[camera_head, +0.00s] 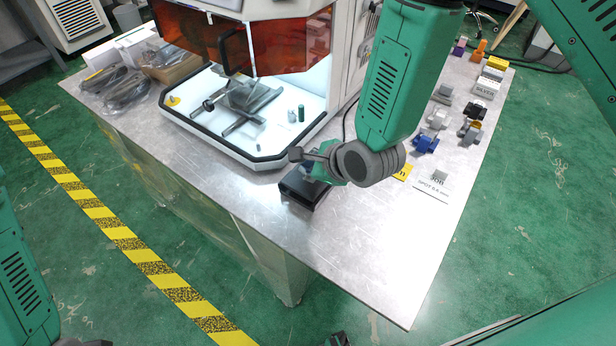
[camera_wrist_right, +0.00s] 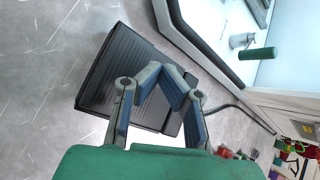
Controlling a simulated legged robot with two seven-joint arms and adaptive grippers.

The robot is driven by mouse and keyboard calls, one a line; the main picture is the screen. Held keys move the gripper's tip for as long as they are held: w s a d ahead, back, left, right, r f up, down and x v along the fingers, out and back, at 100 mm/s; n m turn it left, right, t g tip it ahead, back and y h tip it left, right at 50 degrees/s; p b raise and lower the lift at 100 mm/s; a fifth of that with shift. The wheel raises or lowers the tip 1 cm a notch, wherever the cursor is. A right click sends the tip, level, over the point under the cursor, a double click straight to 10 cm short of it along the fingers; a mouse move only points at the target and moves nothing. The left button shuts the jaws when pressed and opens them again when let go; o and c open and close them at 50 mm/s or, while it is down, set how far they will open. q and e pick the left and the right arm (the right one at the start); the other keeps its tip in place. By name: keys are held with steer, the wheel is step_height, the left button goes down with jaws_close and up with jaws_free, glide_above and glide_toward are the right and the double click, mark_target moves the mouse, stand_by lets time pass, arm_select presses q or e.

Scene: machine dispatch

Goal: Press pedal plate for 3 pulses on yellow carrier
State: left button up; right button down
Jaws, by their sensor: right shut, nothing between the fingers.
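The black pedal (camera_head: 302,190) lies on the metal table in front of the machine. Its ridged plate (camera_wrist_right: 112,75) fills the middle of the right wrist view. My right gripper (camera_head: 312,168) is over the pedal. In the wrist view its fingertips (camera_wrist_right: 172,80) meet with nothing between them, in front of the plate; I cannot tell whether they touch it.
The machine with an orange window (camera_head: 275,48) stands behind the pedal, a grey fixture (camera_head: 243,97) on its white bed. A blue carrier (camera_head: 425,144) and labels are at right. The table's front is clear.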

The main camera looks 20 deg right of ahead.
steer(key=shift+a, duration=0.15)
steer(key=shift+d, duration=0.55)
steer(key=shift+d+f, duration=0.1)
steer(key=shift+d, duration=0.4)
steer(key=shift+a, duration=0.95)
steer(key=shift+d, duration=0.55)
steer(key=shift+d+f, duration=0.25)
steer(key=shift+d, duration=0.05)
steer(key=shift+f, duration=0.1)
arm_select(q)
steer(key=shift+f, duration=0.2)
arm_select(e)
steer(key=shift+a, duration=0.5)
